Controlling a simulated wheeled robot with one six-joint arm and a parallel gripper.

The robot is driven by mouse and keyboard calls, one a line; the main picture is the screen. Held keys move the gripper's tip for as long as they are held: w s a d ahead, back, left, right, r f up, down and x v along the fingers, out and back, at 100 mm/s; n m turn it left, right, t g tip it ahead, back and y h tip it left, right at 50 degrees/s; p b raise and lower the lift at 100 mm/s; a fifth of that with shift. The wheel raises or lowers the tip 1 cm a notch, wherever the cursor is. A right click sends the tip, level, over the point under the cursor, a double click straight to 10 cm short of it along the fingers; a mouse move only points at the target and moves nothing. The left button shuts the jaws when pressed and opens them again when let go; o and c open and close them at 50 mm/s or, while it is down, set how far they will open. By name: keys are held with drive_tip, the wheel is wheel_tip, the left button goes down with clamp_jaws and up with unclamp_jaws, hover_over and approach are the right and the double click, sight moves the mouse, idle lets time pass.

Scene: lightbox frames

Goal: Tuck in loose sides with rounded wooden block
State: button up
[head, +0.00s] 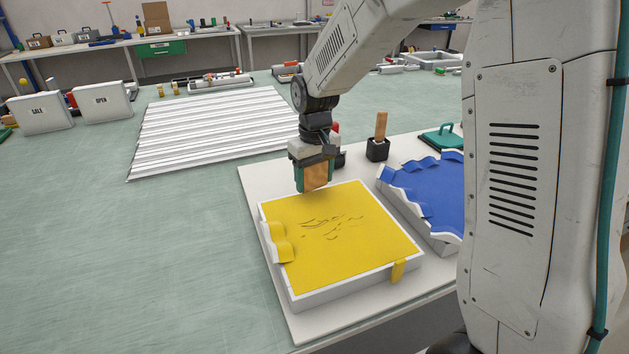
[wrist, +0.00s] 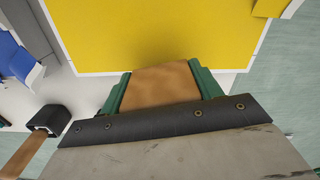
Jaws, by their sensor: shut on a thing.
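My gripper (head: 314,175) is shut on a wooden block (head: 316,176), held between its green fingers; the block also shows in the wrist view (wrist: 160,84). The gripper is over the far edge of a white-framed lightbox with a yellow sheet (head: 345,235). I cannot tell whether the block touches the frame. The yellow sheet has dark wrinkle marks near its middle. Loose yellow flaps (head: 279,243) bulge out over the left side, and a narrow yellow tab (head: 398,271) hangs over the near right edge. The wrist view shows the yellow sheet (wrist: 160,35) ahead of the block.
A second lightbox with a blue sheet (head: 432,195) and wavy loose edges stands at right, partly behind my arm. A black holder (head: 377,150) with a wooden-handled tool stands behind it, near a green-handled item (head: 441,138). White ribbed panels (head: 215,130) lie at back left.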

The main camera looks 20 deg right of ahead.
drive_tip(key=shift+r, duration=2.75)
